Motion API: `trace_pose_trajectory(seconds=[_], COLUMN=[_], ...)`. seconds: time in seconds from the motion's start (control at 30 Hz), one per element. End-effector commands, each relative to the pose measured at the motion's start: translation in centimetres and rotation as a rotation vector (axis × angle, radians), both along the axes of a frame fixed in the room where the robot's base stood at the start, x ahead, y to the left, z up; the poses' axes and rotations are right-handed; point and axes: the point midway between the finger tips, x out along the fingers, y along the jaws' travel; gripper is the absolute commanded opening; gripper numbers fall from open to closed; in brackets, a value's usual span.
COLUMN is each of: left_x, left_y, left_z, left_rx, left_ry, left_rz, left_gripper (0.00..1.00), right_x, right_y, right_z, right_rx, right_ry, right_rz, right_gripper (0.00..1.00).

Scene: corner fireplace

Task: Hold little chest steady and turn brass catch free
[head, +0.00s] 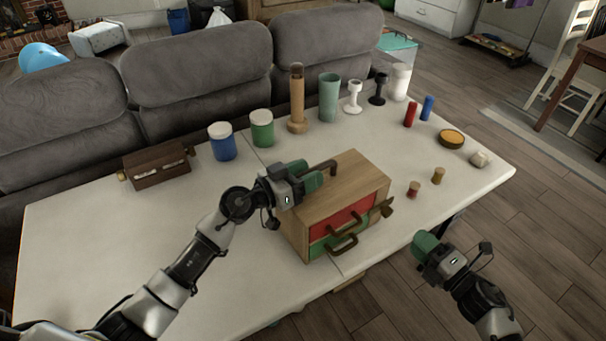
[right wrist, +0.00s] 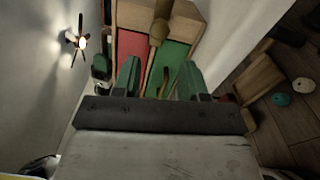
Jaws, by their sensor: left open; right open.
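The little chest (head: 359,177) is a light wooden box on the white table, with a red drawer (head: 342,222) and a green drawer (head: 325,246) at its front, each with a brown handle. A dark handle (head: 330,165) stands on its top. The brass catch (head: 387,207) sits at the chest's front right edge and also shows in the right wrist view (right wrist: 158,30). My left gripper (head: 316,178) is open at the top handle; whether its fingers are around it I cannot tell. My right gripper (head: 420,246) is open, off the table's front edge, facing the drawers and catch, apart from them.
A dark brown box (head: 156,167) stands at left. Blue (head: 222,146) and green (head: 262,133) jars and several tall items stand along the back. A grey sofa (head: 200,70) lies behind the table.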

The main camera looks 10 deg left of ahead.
Motion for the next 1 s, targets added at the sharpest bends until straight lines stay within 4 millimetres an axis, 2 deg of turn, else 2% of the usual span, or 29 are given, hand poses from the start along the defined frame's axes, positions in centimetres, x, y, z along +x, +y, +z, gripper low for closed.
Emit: trace_pose_trajectory(seconds=[0.03,0.33,0.47,0.57,0.73,0.87,1.0], left_x=[-0.02,-0.03,-0.03,-0.04,-0.04,-0.05,-0.06], left_y=[0.01,0.03,0.04,0.04,0.03,0.03,0.02], left_z=[-0.01,-0.02,-0.02,-0.04,-0.08,-0.11,-0.14], left_rx=[0.0,0.0,-0.001,-0.001,-0.002,-0.002,-0.002], left_ry=[0.0,0.0,0.001,0.002,0.003,0.004,0.005], left_rz=[0.0,0.0,0.0,0.0,0.0,0.0,0.0], left_gripper=[0.46,0.0,0.0,0.0,0.0,0.0,0.0], right_x=[0.0,0.0,0.0,0.0,-0.03,-0.21,-0.52], right_y=[0.0,0.0,0.0,0.0,-0.03,-0.2,-0.58], right_z=[0.0,0.0,0.0,0.0,0.01,0.09,0.21], right_rx=[0.0,0.0,0.0,0.0,-0.015,-0.106,-0.271], right_ry=[0.0,0.0,0.0,0.0,-0.017,-0.118,-0.297], right_rz=[0.0,0.0,0.0,0.0,0.0,0.001,0.001], right_gripper=[0.43,0.43,0.43,0.56,0.56,0.56,0.56])
